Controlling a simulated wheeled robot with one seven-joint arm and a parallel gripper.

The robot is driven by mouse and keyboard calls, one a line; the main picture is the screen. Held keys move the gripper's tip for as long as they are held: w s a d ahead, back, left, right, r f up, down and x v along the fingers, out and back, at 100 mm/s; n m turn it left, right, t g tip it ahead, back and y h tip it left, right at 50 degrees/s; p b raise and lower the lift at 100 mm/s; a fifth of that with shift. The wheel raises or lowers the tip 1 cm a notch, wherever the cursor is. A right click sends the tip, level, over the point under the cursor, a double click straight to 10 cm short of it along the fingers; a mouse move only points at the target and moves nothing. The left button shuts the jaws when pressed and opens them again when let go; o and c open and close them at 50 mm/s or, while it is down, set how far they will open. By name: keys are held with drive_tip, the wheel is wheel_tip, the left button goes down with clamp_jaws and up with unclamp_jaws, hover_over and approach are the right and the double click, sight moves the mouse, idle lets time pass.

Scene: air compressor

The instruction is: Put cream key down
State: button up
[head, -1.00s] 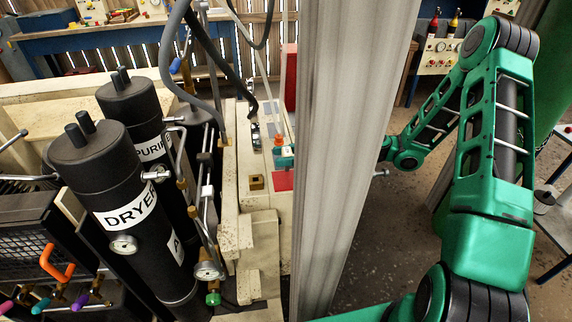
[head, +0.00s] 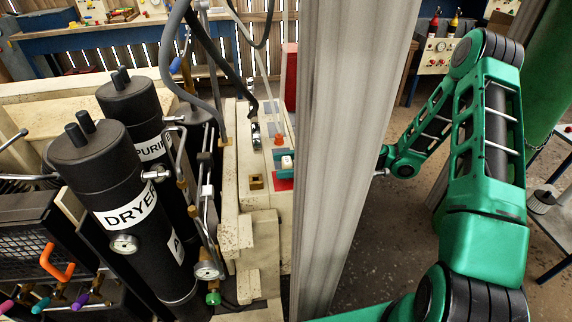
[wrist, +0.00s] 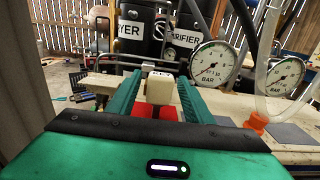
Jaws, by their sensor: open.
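The cream key (wrist: 160,90) stands between the two green fingers of my gripper (wrist: 160,77) in the wrist view, with gaps at its sides. Its top shows small dark marks. A red pad (wrist: 171,113) shows around its lower part; whether the key rests fully on it is hard to tell. In the head view the key (head: 287,162) is a small pale block over the red pad (head: 283,184). My gripper is open around it, and the grey post hides part of my wrist there.
A grey post (head: 345,150) stands between the bench and my arm. The black dryer tank (head: 95,175) and hoses are left of the bench. Pressure gauges (wrist: 214,64) and an orange fitting (wrist: 257,122) are right of my gripper in the wrist view. A small brass block (head: 256,182) sits beside the pad.

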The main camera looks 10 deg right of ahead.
drive_tip(key=d, duration=1.2)
drive_tip(key=shift+s, duration=0.2)
drive_tip(key=s+d+r+n+h, duration=0.3)
drive_tip(key=s+d+n+h, duration=0.1)
drive_tip(key=s, duration=0.5)
drive_tip(key=s+d+r+n+h, duration=0.3)
drive_tip(key=s+d+h, duration=0.4)
drive_tip(key=s, duration=0.3)
drive_tip(key=s+d+r+n+h, duration=0.3)
drive_tip(key=s+d+n+h, duration=0.2)
drive_tip(key=s, duration=0.5)
drive_tip(key=shift+d+g+h, duration=0.4)
drive_tip(key=shift+h, duration=0.5)
